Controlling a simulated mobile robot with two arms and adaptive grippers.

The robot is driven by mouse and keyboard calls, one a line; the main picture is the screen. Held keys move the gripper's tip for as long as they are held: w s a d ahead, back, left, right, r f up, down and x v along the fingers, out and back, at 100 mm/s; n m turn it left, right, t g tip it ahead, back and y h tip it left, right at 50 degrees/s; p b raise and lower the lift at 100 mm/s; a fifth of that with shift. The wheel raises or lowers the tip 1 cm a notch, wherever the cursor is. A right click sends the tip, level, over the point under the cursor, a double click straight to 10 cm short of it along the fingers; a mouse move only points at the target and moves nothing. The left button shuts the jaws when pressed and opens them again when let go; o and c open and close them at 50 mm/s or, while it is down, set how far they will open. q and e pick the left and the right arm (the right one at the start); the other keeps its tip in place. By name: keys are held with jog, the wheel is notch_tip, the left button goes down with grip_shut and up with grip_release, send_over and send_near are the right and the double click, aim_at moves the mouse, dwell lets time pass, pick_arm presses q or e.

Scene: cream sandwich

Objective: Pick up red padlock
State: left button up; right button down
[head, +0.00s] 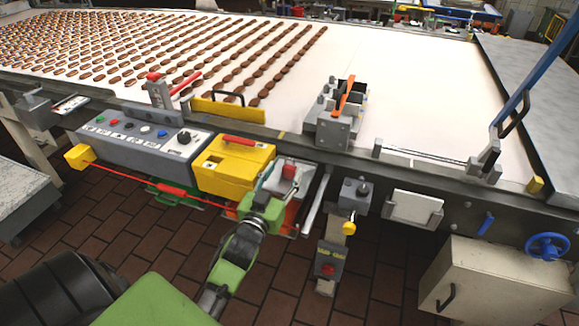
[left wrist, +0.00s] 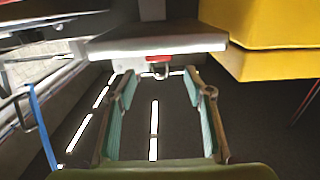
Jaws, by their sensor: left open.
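The red padlock (head: 289,170) shows in the head view as a small red block at the grey holder beside the yellow box on the machine's front. In the left wrist view, the red padlock (left wrist: 159,59) is a red strip with a metal shackle, partly hidden by a pale grey plate. My left gripper (head: 272,202) is just in front of and below it in the head view. In the left wrist view, the left gripper (left wrist: 161,80) is open and empty, its teal pads either side of the line to the padlock. My right gripper is out of view.
The yellow box (head: 235,165) stands close left of the padlock in the head view; it is at upper right in the left wrist view (left wrist: 270,38). A grey control panel (head: 140,138) is further left. A red cable (head: 140,182) hangs below. Chocolates lie on the conveyor (head: 400,100).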

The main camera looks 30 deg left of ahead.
aim_at(288, 165)
pick_arm(q)
jog(key=shift+w+a+r, duration=0.1)
jog(key=shift+w+r, duration=0.05)
jog(key=shift+w, duration=0.25)
jog(key=p+x, duration=0.1)
jog(key=x, duration=0.3)
jog(key=shift+w, duration=0.2)
jog(key=shift+s, duration=0.1)
jog(key=c, duration=1.3)
